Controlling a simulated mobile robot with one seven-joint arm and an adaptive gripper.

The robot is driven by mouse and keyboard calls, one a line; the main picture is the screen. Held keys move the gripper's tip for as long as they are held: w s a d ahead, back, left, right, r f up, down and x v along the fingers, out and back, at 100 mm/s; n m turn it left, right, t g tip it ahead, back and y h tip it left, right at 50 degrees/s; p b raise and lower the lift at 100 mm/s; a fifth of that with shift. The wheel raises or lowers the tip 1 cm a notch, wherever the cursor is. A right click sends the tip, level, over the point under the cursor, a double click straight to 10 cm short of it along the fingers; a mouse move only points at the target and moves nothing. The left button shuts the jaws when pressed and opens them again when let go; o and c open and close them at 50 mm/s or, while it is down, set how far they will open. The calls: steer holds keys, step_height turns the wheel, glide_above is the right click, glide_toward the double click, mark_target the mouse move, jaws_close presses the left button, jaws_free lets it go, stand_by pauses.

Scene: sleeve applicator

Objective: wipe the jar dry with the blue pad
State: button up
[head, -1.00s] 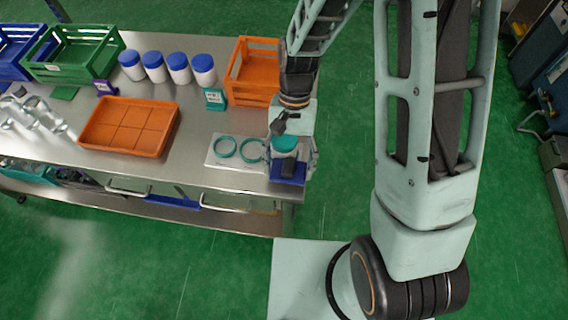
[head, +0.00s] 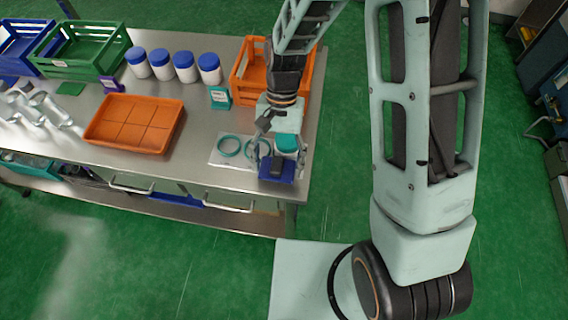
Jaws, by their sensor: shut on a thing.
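The jar (head: 287,145) has a teal lid and stands near the right front corner of the steel bench; its lower body is mostly hidden. The blue pad (head: 287,175) is low in front of the jar, slightly left of it, with a dark block on its top. My gripper (head: 272,159) reaches down from behind, left of the jar, and is shut on the blue pad. Its fingertips are small and partly hidden. I cannot tell whether the pad touches the jar.
Two teal rings (head: 228,146) lie on a white sheet just left of my gripper. An orange divided tray (head: 134,123) is farther left. An orange crate (head: 243,90), a small teal sign (head: 220,97) and several blue-lidded white jars (head: 209,69) stand behind. The bench's right edge is close.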

mark_target(291, 173)
steer(key=shift+w+a, duration=0.1)
steer(key=shift+a, duration=0.25)
steer(key=shift+d, duration=0.15)
steer(key=shift+d, duration=2.15)
steer(key=shift+a, duration=0.1)
steer(key=shift+w+a, duration=0.1)
steer(key=shift+a, duration=2.1)
steer(key=shift+d, duration=0.15)
